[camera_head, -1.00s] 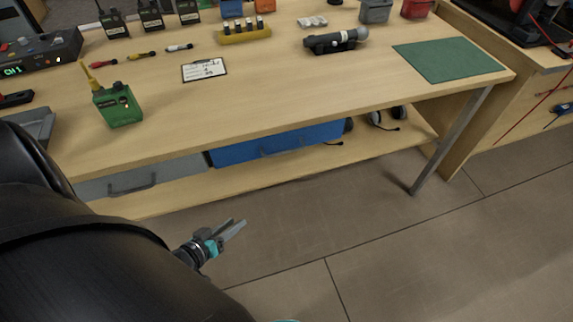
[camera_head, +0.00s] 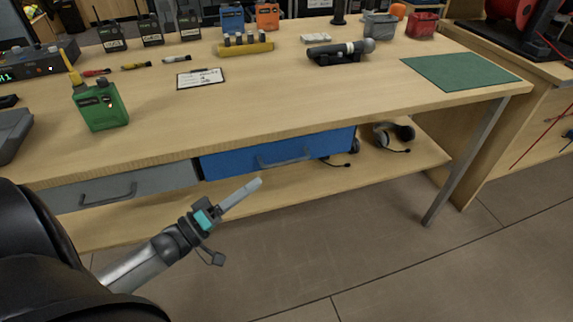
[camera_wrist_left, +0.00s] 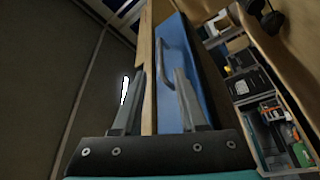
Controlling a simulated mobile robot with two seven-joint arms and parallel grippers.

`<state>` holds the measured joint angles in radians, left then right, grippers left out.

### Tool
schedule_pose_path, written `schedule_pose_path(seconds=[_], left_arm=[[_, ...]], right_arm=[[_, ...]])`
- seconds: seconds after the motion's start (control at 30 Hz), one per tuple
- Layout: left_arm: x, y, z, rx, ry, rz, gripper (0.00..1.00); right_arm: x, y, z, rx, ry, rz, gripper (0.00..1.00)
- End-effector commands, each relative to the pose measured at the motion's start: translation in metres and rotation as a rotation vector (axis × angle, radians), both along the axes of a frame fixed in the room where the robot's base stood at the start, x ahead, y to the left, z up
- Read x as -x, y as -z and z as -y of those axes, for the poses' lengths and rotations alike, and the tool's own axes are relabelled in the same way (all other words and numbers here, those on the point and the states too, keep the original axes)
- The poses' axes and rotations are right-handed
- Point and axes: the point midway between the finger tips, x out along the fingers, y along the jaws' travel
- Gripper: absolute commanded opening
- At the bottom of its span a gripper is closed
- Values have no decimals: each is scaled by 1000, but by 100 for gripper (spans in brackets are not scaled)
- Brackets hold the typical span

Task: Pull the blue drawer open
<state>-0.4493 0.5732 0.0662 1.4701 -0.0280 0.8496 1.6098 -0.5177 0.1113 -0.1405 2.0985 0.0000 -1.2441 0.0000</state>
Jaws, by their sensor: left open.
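The blue drawer (camera_head: 230,164) sits under the wooden tabletop and looks closed, with a grey bar handle (camera_head: 283,158) on its front. My left gripper (camera_head: 256,185) is in front of the drawer, below and left of the handle, and touches nothing. In the left wrist view the gripper (camera_wrist_left: 158,95) has its two fingers apart with nothing between them. The blue drawer front (camera_wrist_left: 168,98) and its handle (camera_wrist_left: 178,65) show beyond the fingers there. My right gripper is not in view.
A grey drawer (camera_head: 75,196) is left of the blue one. A headset (camera_head: 394,134) lies on the lower shelf to the right. A table leg (camera_head: 465,160) stands at the right. The floor in front is clear.

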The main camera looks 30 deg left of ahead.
Motion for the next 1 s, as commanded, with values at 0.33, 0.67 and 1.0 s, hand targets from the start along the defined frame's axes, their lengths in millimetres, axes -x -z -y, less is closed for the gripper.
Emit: schedule_pose_path(seconds=[0.33, 0.67, 1.0], left_arm=[[-63, -12, 24, 0, 0, 4, 42], [-92, -20, 35, 0, -1, 0, 42], [-95, -21, 36, 0, -1, -2, 42]], right_arm=[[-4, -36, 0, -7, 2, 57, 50], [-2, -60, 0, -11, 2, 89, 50], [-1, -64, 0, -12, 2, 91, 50]])
